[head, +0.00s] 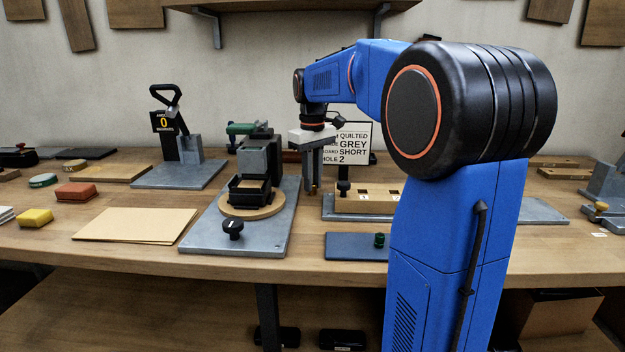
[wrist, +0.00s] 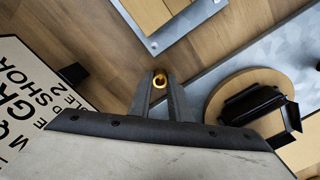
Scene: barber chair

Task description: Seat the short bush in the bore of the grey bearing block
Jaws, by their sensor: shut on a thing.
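My gripper (head: 312,190) points down above the workbench, beside the fixture with the round wooden disc. It is shut on a small brass-coloured bush (wrist: 160,79), seen between the fingertips in the wrist view (wrist: 160,92). The bush's open end shows as a dark hole, and its length is hidden. A grey block (head: 252,160) stands behind a black holder (head: 250,190) on the wooden disc (head: 239,211). Another grey block (head: 187,150) stands on the plate at left, below a black lever. I cannot tell which is the bearing block, and no bore is visible.
A wooden block (head: 372,204) with slots stands on a plate right of my gripper. A sign (head: 356,143) stands behind, reading GREY, SHORT and HOLE 2. A blue mat (head: 350,247) with a green knob-like piece lies in front. Tan sheets (head: 135,224) lie at left.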

